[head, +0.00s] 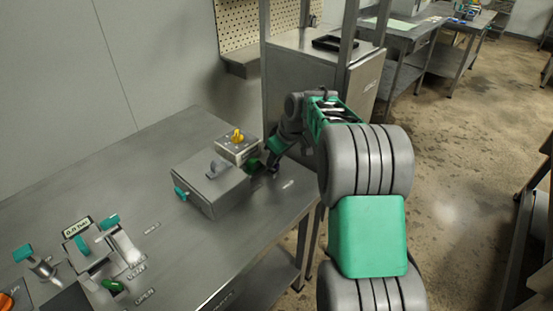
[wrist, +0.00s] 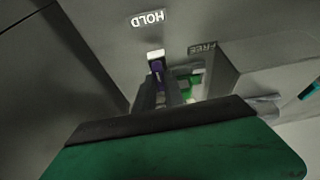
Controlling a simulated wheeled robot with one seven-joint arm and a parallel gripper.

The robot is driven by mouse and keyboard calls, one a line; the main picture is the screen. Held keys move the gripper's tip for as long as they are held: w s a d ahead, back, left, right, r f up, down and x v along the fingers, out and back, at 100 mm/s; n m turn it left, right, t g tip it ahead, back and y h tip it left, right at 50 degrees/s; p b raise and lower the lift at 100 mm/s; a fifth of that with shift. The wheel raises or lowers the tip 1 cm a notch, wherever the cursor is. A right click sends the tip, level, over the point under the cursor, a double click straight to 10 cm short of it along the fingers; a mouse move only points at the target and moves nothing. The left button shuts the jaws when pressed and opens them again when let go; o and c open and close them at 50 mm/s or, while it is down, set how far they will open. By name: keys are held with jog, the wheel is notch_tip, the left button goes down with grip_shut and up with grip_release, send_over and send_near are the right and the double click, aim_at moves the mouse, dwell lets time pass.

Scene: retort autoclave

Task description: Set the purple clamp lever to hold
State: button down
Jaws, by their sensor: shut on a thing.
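The purple clamp lever (wrist: 157,69) shows in the wrist view as a narrow purple piece with a pale end cap. My gripper (wrist: 160,91) is shut on it, with one dark finger on each side. The pale end lies just short of the white HOLD label (wrist: 148,18). The FREE label (wrist: 203,48) is to the right of the lever in this view. In the head view my gripper (head: 262,168) is at the right end of the grey box on the bench. The lever cannot be made out there, and its base is hidden by my fingers.
The grey box (head: 210,190) carries a grey knob and a teal handle. A yellow knob (head: 238,136) sits on a box behind it. Teal-handled levers (head: 110,222) stand at the front left of the bench. A steel cabinet (head: 305,75) stands behind my arm.

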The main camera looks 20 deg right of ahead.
jog(key=c, duration=1.4)
grip_release()
jog(key=shift+c, duration=0.2)
jog(key=v, duration=0.7)
jog(key=shift+s+r, duration=0.15)
jog(key=shift+r, duration=0.15)
